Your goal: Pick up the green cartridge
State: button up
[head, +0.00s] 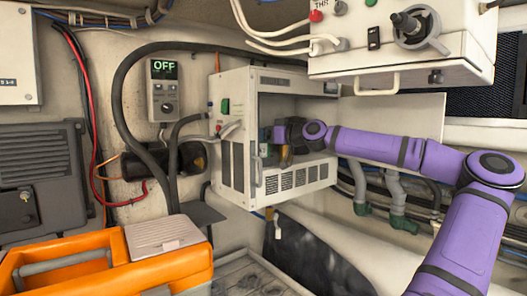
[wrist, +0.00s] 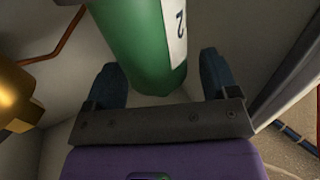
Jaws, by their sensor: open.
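The green cartridge (wrist: 145,45) is a cylinder with a white label bearing a dark "2". In the wrist view it stands at the top middle, its rounded end between the two dark fingers of my gripper (wrist: 158,80). In the head view my gripper (head: 284,137) reaches into the open front of a white cabinet (head: 233,148).
A brass-coloured part (wrist: 14,108) is close to the left of the gripper in the wrist view. The cabinet's side walls are near my gripper. A white control box (head: 400,50) hangs above my arm. An orange toolbox (head: 120,262) stands at lower left.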

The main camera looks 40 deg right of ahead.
jog(key=c, duration=1.3)
jog(key=shift+r, duration=0.15)
